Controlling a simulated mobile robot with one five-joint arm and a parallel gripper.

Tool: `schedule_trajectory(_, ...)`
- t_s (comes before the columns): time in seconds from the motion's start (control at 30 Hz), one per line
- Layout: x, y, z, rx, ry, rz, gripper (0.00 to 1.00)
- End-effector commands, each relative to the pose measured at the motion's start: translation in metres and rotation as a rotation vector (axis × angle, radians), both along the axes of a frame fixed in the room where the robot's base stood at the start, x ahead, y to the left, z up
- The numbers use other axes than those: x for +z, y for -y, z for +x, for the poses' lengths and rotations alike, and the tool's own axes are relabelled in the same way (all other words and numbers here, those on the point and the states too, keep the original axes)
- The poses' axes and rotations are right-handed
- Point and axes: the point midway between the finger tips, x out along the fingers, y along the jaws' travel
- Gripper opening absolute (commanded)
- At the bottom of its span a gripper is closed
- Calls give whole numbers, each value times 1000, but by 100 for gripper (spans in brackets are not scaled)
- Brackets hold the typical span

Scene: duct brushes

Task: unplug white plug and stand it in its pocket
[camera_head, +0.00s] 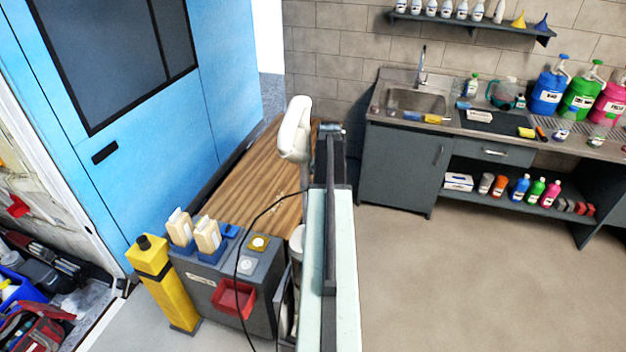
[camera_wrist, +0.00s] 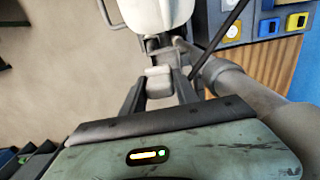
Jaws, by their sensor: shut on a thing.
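In the wrist view my gripper (camera_wrist: 160,76) is shut on a pale grey-white block (camera_wrist: 158,88), which looks like the white plug. A large white rounded body (camera_wrist: 155,12) lies just beyond the fingertips. I cannot tell whether the plug still touches it. A black cable (camera_wrist: 222,38) runs past the right finger. A grey panel shows a white-marked pocket (camera_wrist: 232,28), a blue one (camera_wrist: 268,27) and a yellow one (camera_wrist: 297,20). In the head view the white pocket (camera_head: 247,266) sits on the dark cabinet top. My fingertips and the plug are hidden there.
A wooden bench top (camera_head: 245,165) lies behind the dark cabinet (camera_head: 200,285). The cabinet has a red bin (camera_head: 233,298) on its front. A yellow post (camera_head: 160,285) stands at its left. A sink counter (camera_head: 400,165) is at the right. The floor between is clear.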

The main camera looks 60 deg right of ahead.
Motion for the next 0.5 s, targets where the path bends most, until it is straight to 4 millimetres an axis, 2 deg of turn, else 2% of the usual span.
schedule_trajectory(0.27, -2, 0, 4, 3, 3, 0, 0)
schedule_trajectory(0.5, -18, 0, 4, 3, 3, 0, 0)
